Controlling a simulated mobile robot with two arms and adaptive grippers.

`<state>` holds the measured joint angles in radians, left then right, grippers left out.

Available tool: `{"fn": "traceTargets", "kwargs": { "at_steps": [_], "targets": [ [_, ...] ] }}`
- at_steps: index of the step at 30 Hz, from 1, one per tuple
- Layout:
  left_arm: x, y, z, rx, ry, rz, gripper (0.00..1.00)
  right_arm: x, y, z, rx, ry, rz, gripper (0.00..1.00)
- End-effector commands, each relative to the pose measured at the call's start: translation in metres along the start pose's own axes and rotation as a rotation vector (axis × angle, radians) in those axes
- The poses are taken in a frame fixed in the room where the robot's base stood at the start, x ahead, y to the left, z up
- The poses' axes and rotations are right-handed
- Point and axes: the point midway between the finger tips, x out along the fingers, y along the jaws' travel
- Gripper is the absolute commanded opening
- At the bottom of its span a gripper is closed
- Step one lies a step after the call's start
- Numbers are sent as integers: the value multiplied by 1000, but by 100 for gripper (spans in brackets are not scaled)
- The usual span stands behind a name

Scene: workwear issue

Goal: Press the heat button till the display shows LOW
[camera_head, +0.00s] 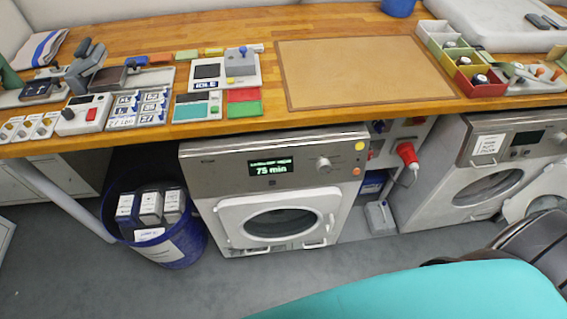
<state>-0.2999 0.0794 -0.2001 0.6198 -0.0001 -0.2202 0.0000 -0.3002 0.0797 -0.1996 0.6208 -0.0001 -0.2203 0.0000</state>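A silver front-loading machine (215,165) stands under the wooden bench, its round door (232,222) closed. Its lit display (270,168) shows a small top line that I cannot read surely and "75 min" below in large green text. Right of the display are a round knob (323,164), a yellow button (359,146) and a small orange-red button (356,171). Their labels are too small to read, so I cannot tell which is the heat button. Neither of my grippers is in view.
The wooden bench (160,30) overhangs the machine and carries several devices and a tan mat (362,70). A blue bin (180,245) stands left, a second machine (440,180) right. A teal surface (430,295) fills the lower right. Grey floor (240,275) is clear in front.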

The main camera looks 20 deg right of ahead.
Motion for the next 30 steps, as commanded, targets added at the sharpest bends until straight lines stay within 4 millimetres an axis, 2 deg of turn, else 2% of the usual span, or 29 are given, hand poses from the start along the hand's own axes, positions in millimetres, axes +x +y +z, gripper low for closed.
{"fn": "traceTargets", "kwargs": {
  "at_steps": [8,11,24,30],
  "targets": [
    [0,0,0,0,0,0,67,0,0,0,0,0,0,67],
    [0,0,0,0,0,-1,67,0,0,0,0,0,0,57],
    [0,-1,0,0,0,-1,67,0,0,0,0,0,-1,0],
    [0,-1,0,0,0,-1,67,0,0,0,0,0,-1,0]
  ]
}}
